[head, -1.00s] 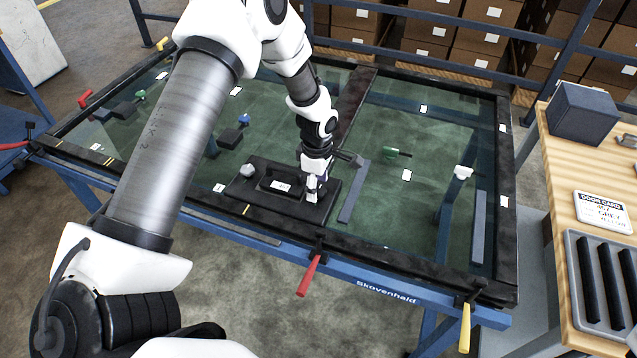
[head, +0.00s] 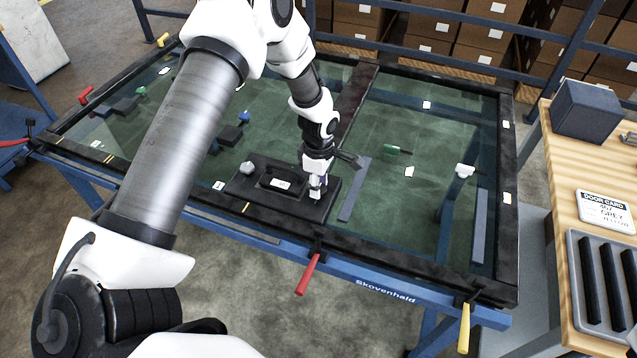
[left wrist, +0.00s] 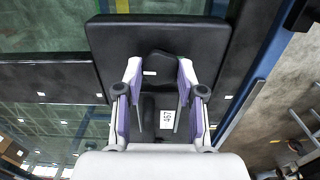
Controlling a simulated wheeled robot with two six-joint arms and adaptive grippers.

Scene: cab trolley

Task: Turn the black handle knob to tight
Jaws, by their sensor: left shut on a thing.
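A black plate (head: 240,199) lies on the near frame of the glass-topped trolley, left of the middle. It carries a black handle housing (head: 268,183) with a white label and a grey round piece at its left end. My left gripper (head: 317,192) points down at the plate's right end and hides most of what it holds in the head view. In the left wrist view my left gripper (left wrist: 159,78) is shut on the black handle knob (left wrist: 160,60), with a finger on each side. The knob's tight mark cannot be made out. My right gripper is not in view.
A red-handled clamp (head: 308,274) and a yellow-handled clamp (head: 464,326) hang at the trolley's front edge. A grey bar (head: 354,190) lies right of the plate. A wooden bench (head: 565,165) with a door card (head: 604,210) and a slotted tray stands at the right.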

